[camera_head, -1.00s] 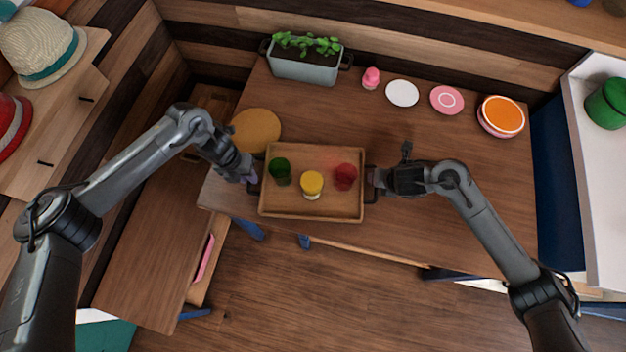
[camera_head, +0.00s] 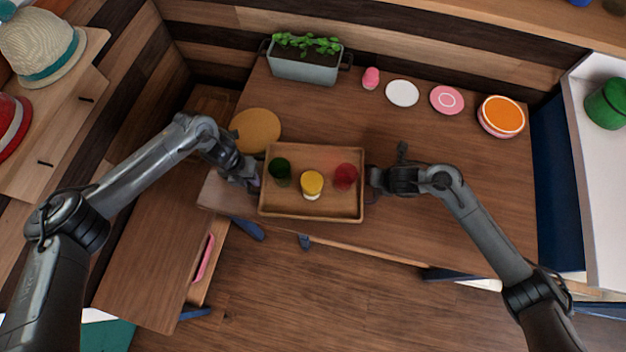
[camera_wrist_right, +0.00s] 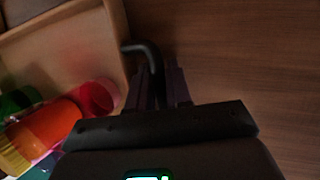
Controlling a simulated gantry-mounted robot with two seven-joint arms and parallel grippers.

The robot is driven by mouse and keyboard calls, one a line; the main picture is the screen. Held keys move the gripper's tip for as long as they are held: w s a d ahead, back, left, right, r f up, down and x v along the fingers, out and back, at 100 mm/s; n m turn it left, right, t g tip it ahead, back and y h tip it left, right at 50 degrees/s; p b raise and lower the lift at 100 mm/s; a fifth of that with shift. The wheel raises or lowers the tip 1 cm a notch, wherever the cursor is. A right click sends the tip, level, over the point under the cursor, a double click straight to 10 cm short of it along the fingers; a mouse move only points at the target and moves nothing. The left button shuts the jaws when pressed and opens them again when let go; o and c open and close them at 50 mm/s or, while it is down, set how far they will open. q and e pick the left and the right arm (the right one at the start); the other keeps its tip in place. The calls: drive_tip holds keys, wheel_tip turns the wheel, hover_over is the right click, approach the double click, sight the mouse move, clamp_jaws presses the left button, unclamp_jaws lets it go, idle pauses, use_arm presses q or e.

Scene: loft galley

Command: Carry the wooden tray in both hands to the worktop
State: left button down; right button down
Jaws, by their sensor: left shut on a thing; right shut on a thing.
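The wooden tray (camera_head: 312,211) is roughly level over the front left of the brown wooden table (camera_head: 440,210). I cannot tell whether it touches the table. It carries a green cup (camera_head: 279,170), a yellow cup (camera_head: 312,184) and a red cup (camera_head: 345,176), all upright. My left gripper (camera_head: 256,176) is shut at the tray's left side; its hold on the handle is partly hidden. My right gripper (camera_head: 373,180) is shut on the dark right handle (camera_wrist_right: 150,55), which shows between its fingers in the right wrist view, beside the tray wall (camera_wrist_right: 118,45).
A planter (camera_head: 305,67), a pink shaker-like item (camera_head: 371,78), a white disc (camera_head: 402,93), a pink plate (camera_head: 447,100) and an orange-topped stack (camera_head: 502,115) line the table's back. A round board (camera_head: 256,130) lies behind the tray's left corner. The table's right half is largely clear.

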use_arm(q)
drive_tip(key=shift+r, duration=0.25)
use_arm(e)
drive_tip(key=shift+r, duration=0.3)
